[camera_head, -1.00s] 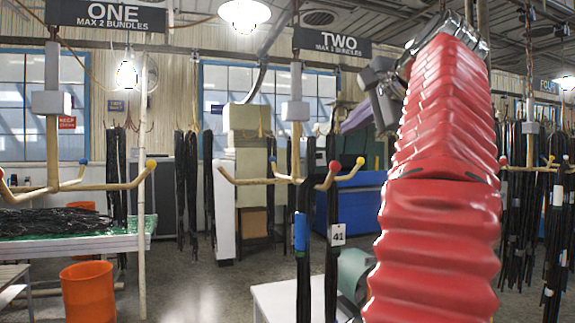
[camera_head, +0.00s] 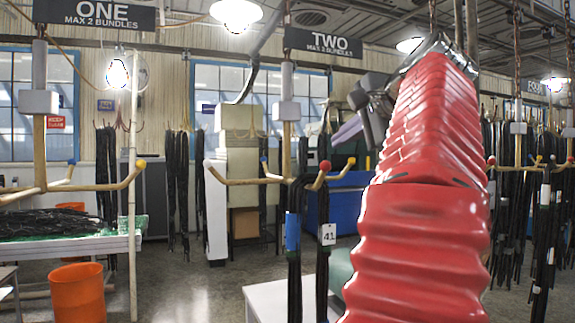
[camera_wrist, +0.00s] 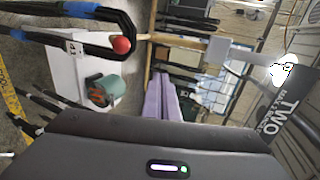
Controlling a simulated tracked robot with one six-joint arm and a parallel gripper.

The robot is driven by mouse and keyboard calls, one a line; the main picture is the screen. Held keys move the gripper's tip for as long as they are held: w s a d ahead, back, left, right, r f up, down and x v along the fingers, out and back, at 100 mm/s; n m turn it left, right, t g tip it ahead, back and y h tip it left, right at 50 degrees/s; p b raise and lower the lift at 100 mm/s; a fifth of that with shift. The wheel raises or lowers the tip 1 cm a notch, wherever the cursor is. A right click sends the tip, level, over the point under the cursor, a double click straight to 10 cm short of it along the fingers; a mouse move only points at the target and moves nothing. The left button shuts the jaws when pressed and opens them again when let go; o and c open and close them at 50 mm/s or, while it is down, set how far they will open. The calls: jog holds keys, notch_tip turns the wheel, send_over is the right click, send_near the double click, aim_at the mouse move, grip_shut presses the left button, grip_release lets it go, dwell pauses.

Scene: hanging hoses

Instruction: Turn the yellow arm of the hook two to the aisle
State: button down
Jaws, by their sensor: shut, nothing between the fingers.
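Hook two hangs under the TWO sign (camera_head: 325,40), with a wooden stem and a pale box (camera_head: 287,111). Its yellow-tipped arm (camera_head: 350,162) points right and toward the back in the head view. A red-tipped arm (camera_head: 325,165) is just left of it and carries a black hose bundle (camera_head: 294,265) with a 41 tag. My gripper (camera_head: 338,137) has purple fingers, shut and empty, above the yellow tip in the picture. The wrist view shows these fingers (camera_wrist: 165,108) and the red ball (camera_wrist: 121,45); I cannot make out the yellow tip there.
Hook one (camera_head: 40,150) stands left, beside a table with black hoses (camera_head: 45,222) and an orange bucket (camera_head: 78,292). A white table (camera_head: 262,300) is below hook two. More hoses (camera_head: 510,190) hang at right. Floor is open at centre left.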

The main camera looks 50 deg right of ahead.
aim_at(327, 168)
jog(key=shift+w+a+f, duration=0.25)
jog(key=shift+a+f, duration=0.4)
jog(key=shift+f, duration=0.35)
jog(key=shift+w+a+f, duration=0.3)
jog(key=shift+a+f, duration=0.3)
jog(key=shift+f, duration=0.45)
jog(key=shift+w+a+f, duration=0.25)
jog(key=shift+a+f, duration=0.4)
jog(key=shift+f, duration=0.35)
jog(key=shift+w+a, duration=0.55)
jog(key=shift+a, duration=0.35)
jog(key=shift+w+a, duration=2.15)
jog(key=shift+w, duration=1.95)
jog(key=shift+w+a, duration=2.1)
jog(key=shift+w, duration=1.95)
jog(key=s+d+r, duration=0.1)
jog(key=s+r, duration=0.3)
jog(key=r, duration=0.5)
